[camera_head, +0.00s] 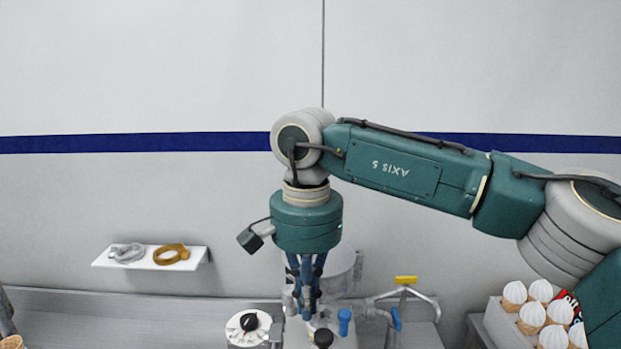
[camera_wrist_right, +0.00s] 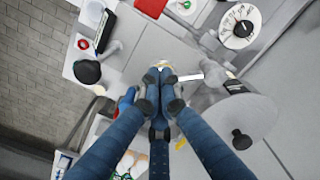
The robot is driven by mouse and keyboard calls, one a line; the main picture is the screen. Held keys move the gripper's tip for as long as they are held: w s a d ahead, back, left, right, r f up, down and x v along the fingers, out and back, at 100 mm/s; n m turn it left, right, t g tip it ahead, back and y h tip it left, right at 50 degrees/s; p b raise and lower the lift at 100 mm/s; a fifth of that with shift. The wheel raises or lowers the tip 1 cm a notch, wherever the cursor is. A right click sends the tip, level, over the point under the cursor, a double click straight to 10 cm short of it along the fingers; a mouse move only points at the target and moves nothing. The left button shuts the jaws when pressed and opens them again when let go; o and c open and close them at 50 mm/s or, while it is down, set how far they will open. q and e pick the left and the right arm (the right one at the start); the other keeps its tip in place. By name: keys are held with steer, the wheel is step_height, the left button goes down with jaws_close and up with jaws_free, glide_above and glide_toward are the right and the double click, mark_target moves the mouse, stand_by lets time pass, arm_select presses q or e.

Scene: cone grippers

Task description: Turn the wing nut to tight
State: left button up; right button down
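My right gripper (camera_head: 307,310) points straight down in the head view, its blue fingers at the metal machine (camera_head: 325,336). In the right wrist view the fingers (camera_wrist_right: 160,84) are drawn close together around a small pale part, which appears to be the wing nut (camera_wrist_right: 161,64). Only a bit of it shows past the tips; the rest is hidden by the fingers. A pale bar (camera_wrist_right: 189,78) sticks out to the right beside the tips. I cannot tell the nut's angle. My left gripper is not in view.
A white dial with a black knob (camera_head: 249,323), a blue handle (camera_head: 344,322) and a yellow-topped lever (camera_head: 406,280) stand close around the gripper. A wall shelf (camera_head: 195,256) holds a grey and a gold clamp. A box of white-topped cones (camera_head: 492,322) stands right.

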step_height(320, 180, up, 6)
steer(key=p, duration=0.5)
steer(key=shift+s+a, duration=0.2)
steer(key=shift+a, duration=0.1)
